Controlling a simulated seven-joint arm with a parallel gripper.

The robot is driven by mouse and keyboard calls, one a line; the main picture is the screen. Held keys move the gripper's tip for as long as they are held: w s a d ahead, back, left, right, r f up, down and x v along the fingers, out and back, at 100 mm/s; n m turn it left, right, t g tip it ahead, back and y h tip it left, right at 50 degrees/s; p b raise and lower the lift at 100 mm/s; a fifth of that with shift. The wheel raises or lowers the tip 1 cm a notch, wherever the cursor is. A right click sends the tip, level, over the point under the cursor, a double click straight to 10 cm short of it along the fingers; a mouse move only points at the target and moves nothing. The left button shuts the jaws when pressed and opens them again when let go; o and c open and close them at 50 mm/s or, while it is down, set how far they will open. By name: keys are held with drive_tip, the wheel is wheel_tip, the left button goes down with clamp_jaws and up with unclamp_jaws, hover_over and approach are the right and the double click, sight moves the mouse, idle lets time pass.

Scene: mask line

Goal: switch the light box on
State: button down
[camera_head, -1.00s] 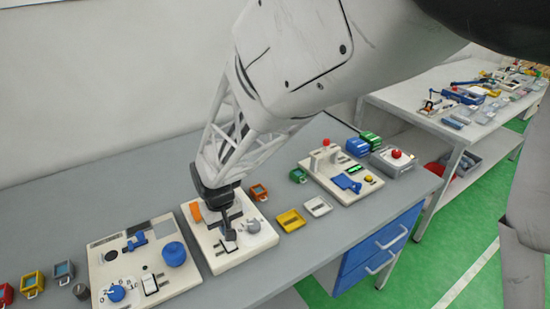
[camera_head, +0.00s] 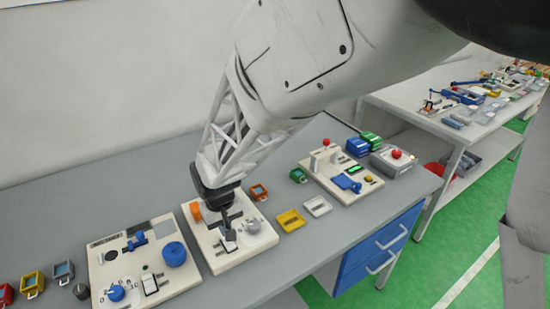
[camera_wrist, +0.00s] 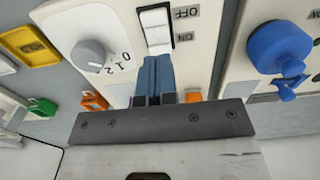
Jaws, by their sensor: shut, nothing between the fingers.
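The light box appears to be the white panel (camera_head: 222,262) in the middle of the bench, below my gripper (camera_head: 231,236). In the wrist view its white rocker switch (camera_wrist: 155,28) shows, with OFF and ON printed beside it, upside down. My gripper (camera_wrist: 155,62) is shut and empty. Its fingertips are at the ON end of the rocker and hide part of it; I cannot tell whether they touch. A round dial (camera_wrist: 90,55) marked with numbers is left of the switch in that view. No lit lamp is visible on the panel.
A second white panel with a blue knob (camera_head: 174,254) stands to the left; the knob shows in the wrist view (camera_wrist: 280,48). A third panel (camera_head: 340,190) with a red-topped lever is farther right.

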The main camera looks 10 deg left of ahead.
drive_tip(key=shift+f, duration=1.35)
idle(1.4)
drive_tip(key=shift+r, duration=3.55)
